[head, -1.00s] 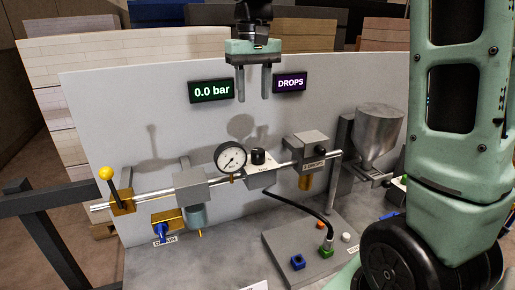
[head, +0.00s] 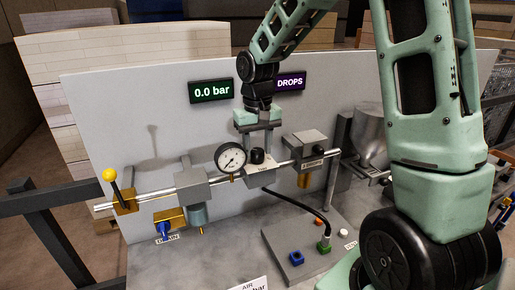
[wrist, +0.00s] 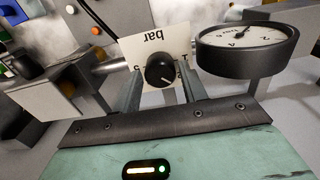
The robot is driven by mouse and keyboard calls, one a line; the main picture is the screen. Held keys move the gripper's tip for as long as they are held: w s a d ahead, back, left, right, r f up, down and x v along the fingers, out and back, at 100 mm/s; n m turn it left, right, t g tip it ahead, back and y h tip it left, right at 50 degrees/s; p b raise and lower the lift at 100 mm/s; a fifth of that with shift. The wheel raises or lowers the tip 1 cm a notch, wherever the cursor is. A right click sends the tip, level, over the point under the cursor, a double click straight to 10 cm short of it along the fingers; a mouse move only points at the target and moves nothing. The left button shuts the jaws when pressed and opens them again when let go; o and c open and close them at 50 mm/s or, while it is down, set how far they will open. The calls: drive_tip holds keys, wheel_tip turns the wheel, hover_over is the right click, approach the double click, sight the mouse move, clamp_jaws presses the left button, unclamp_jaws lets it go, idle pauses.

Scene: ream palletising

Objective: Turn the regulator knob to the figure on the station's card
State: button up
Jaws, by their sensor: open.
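The black regulator knob (head: 257,156) sits on a white scale plate marked "bar" on the regulator in the pipe line. In the wrist view the knob (wrist: 160,70) shows a pale pointer line. My gripper (head: 259,148) points down just above the knob, jaws open. In the wrist view its two fingers (wrist: 160,82) appear on either side of the knob, with gaps; I cannot tell how deep they reach. The station's card (head: 245,286) is cut off at the bottom edge; "AIR" and "bar" show, its figure is not readable.
A round gauge (head: 230,158) stands close left of the knob, its face also in the wrist view (wrist: 243,37). The green display (head: 212,92) reads 0.0 bar. A yellow-knobbed lever (head: 109,175) stands left. A grey block (head: 305,143) sits right on the pipe.

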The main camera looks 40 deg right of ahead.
drive_tip(key=shift+f, duration=0.75)
drive_tip(key=c, duration=0.7)
